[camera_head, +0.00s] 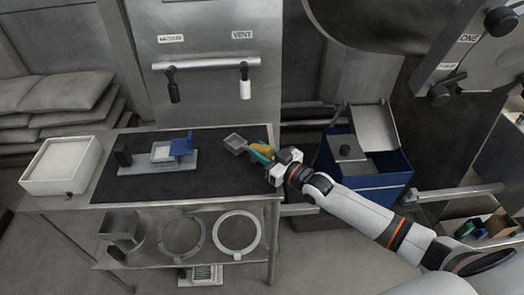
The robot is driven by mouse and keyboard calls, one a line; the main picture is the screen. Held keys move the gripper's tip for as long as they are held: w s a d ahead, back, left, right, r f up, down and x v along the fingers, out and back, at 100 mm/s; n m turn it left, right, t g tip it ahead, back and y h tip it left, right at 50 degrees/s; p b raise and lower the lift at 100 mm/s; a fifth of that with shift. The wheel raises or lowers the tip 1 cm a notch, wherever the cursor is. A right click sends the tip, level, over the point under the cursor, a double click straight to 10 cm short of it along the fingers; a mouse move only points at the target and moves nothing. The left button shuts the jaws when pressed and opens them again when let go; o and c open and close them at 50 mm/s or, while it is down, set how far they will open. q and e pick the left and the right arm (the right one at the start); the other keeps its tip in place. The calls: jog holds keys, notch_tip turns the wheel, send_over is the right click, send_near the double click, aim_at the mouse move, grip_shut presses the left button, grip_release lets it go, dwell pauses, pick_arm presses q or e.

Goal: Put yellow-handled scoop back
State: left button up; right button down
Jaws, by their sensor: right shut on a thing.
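The yellow-handled scoop has a grey metal pan (235,143) and a yellow handle (262,149). It is at the right end of the dark mat (150,190) on the table. My right gripper (270,160) comes in from the right and is shut on the scoop by its handle. The fingers partly hide the handle. I cannot tell whether the pan touches the mat or is just above it. My left gripper is not in view.
A device with a blue part (182,146) stands on the mat's left half. A white bin (62,166) is at the table's left. A blue box (375,180) with a metal lid stands right of the table. The mat's front is clear.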

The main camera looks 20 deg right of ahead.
jog(key=shift+f+b, duration=0.35)
jog(key=shift+f, duration=0.15)
jog(key=c, duration=1.1)
grip_release()
jog(key=shift+o, duration=0.2)
jog(key=v, duration=1.2)
jog(key=shift+b, duration=0.4)
jog(key=shift+a, duration=0.1)
